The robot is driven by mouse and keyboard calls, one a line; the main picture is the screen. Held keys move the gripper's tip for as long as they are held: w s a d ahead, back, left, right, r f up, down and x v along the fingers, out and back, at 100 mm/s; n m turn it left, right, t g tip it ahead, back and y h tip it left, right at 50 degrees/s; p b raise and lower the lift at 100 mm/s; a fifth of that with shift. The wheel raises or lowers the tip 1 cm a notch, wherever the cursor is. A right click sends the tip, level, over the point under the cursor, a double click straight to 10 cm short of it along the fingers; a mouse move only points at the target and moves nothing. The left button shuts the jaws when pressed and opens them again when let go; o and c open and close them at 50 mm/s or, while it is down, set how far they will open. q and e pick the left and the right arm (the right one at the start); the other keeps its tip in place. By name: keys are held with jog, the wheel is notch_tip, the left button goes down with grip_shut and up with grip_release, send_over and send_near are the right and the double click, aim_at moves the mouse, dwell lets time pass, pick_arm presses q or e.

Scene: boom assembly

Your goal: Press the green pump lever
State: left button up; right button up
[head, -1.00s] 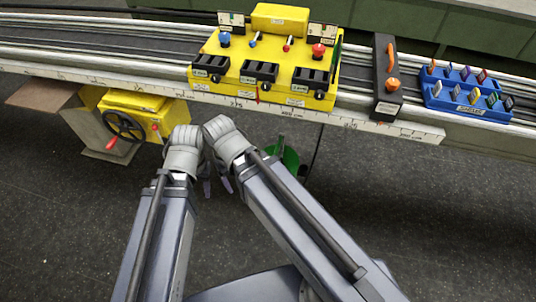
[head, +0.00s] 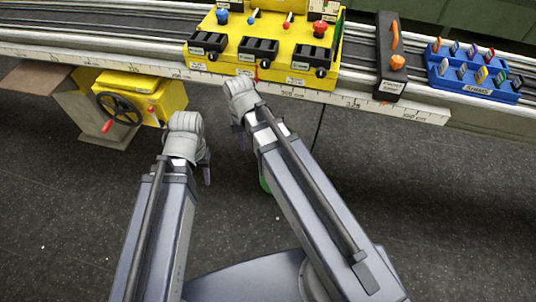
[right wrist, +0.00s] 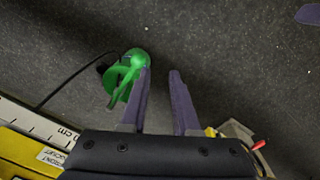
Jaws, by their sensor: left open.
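The green pump (right wrist: 125,78) shows in the right wrist view with a rounded top and a curved green part; which part is the lever I cannot tell. In the head view only a green sliver (head: 264,184) shows beside my right arm, which hides the rest. My right gripper (right wrist: 160,72) is open, its two purple fingers apart with nothing between them. Its left fingertip overlaps the green pump; whether they touch I cannot tell. In the head view the right gripper (head: 238,128) is in front of the yellow panel. My left gripper (head: 207,178) is open, lower and to the left, pointing down.
A yellow control panel (head: 270,72) with several levers stands on the rail bench. A yellow box with a black handwheel (head: 120,108) hangs below on the left. A black block (head: 391,75) and blue rack (head: 470,78) are to the right. Dark floor is clear below.

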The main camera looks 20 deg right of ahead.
jog(key=w+d+f+m+b, duration=0.1)
jog(key=w+d, duration=0.1)
jog(key=d, duration=0.1)
jog(key=w+d+f+m+b, duration=0.1)
jog(key=w+d+f+m, duration=0.1)
jog(key=w+d, duration=0.1)
jog(key=w+d+f+m+y+b, duration=0.1)
jog(key=w+d+f+m+b, duration=0.1)
jog(key=w+d, duration=0.1)
jog(key=shift+w+d+f, duration=0.15)
jog(key=shift+w+d, duration=0.05)
jog(key=shift+d, duration=0.2)
grip_shut()
pick_arm(q)
notch_tip(320, 180, down, 5)
jog(key=shift+f, duration=0.15)
pick_arm(e)
jog(key=shift+w+d+m, duration=0.1)
jog(key=shift+d+m, duration=0.25)
jog(key=shift+m, duration=0.05)
